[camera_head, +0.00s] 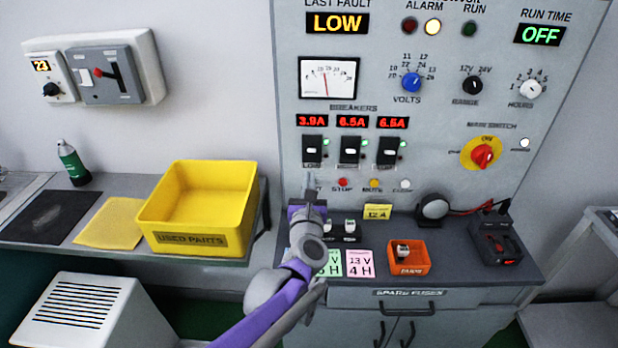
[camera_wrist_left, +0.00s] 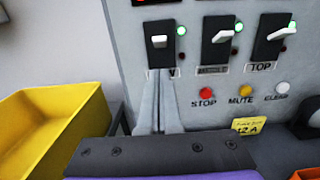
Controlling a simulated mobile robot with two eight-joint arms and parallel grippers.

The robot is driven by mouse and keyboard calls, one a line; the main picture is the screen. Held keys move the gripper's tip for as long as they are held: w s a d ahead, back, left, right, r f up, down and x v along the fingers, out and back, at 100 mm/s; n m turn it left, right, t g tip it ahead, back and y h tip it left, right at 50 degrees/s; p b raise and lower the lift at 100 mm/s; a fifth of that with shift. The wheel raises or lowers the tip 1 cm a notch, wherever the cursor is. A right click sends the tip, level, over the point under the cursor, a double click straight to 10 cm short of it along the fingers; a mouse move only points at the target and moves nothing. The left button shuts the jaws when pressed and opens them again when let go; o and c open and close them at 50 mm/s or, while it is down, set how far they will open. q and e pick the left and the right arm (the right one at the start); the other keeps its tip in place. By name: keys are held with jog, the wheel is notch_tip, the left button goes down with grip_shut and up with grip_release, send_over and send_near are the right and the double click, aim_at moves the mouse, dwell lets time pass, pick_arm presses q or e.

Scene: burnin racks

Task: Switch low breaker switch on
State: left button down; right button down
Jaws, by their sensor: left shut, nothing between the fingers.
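The low breaker switch (camera_head: 312,150) is the leftmost of three black breakers on the grey panel, with a white lever. It also shows at the top of the left wrist view (camera_wrist_left: 159,41), with a lit green lamp (camera_wrist_left: 181,30) beside it. I cannot tell whether its lever is up or down. My left gripper (camera_head: 309,181) is shut and empty. Its fingertips (camera_wrist_left: 163,75) are just below this breaker, over its label and partly hiding it; contact with the panel is unclear. My right gripper is not in view.
The middle breaker (camera_head: 350,151) and top breaker (camera_head: 387,151) are to the right. Below are the stop button (camera_head: 342,184) and mute button (camera_head: 375,184). A yellow used-parts bin (camera_head: 200,242) stands left; an orange tray (camera_head: 408,268) sits on the ledge. The fault display (camera_head: 338,23) reads LOW.

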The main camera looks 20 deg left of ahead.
pick_arm(q)
jog(key=s+d+r, duration=0.1)
jog(key=s+r, duration=0.2)
jog(key=r, duration=0.1)
jog(key=shift+s+d+r+p, duration=0.2)
jog(key=shift+s+r+p, duration=0.1)
jog(key=shift+r+p, duration=0.1)
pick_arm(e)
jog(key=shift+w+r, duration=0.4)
